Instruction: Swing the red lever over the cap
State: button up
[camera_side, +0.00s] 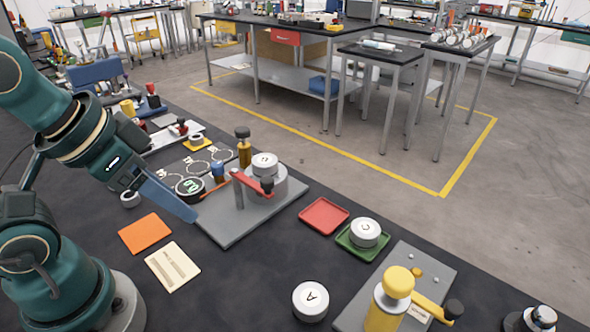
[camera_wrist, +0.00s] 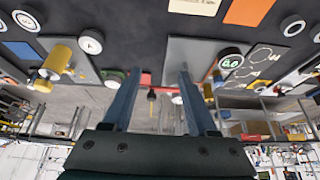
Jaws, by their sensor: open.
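The red lever (camera_side: 249,184) is mounted on a grey plate (camera_side: 228,223). Its arm runs from a post on the left to a black knob on the right, crossing in front of the silver base in the side view. The round silver cap (camera_side: 265,161), with a lettered top, sits behind the lever arm; I cannot tell whether they touch. My gripper (camera_side: 192,215) reaches in from the left, fingertips near the plate's left edge and apart from the lever. In the wrist view my gripper (camera_wrist: 160,70) shows two spread fingers with nothing held.
A red tray (camera_side: 324,216) and a green tray (camera_side: 352,248) lie to the right. A yellow lever fixture (camera_side: 392,300) and loose A cap (camera_side: 311,301) are nearer. Dark table is clear in front.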

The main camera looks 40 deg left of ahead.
aim_at(266, 187)
jog(key=s+a+f+m+g+y, duration=0.1)
jog(key=s+a+m+g+y, duration=0.15)
jog(key=a+m+y, duration=0.4)
jog(key=w+a+r+m+y, duration=0.1)
jog(key=w+a+m+y, duration=0.3)
jog(key=w+a+m, duration=0.15)
jog(key=w+d+f+m+t, duration=0.2)
jog(key=w+d+m+t, duration=0.1)
jog(key=d+m, duration=0.1)
jog(key=w+d+f+m+t, duration=0.2)
jog(key=w+d+m+t, duration=0.2)
jog(key=d+m, duration=0.1)
jog(key=w+d+f+m+t+y, duration=0.1)
jog(key=w+d+f+m+t, duration=0.1)
jog(key=w+d+m+t, duration=0.2)
jog(key=shift+d+m, duration=0.35)
jog(key=shift+m, duration=0.4)
jog(key=shift+d+m, duration=0.3)
jog(key=shift+m, duration=0.45)
jog(key=shift+x, duration=2.5)
jog(key=shift+d, duration=0.1)
grip_shut()
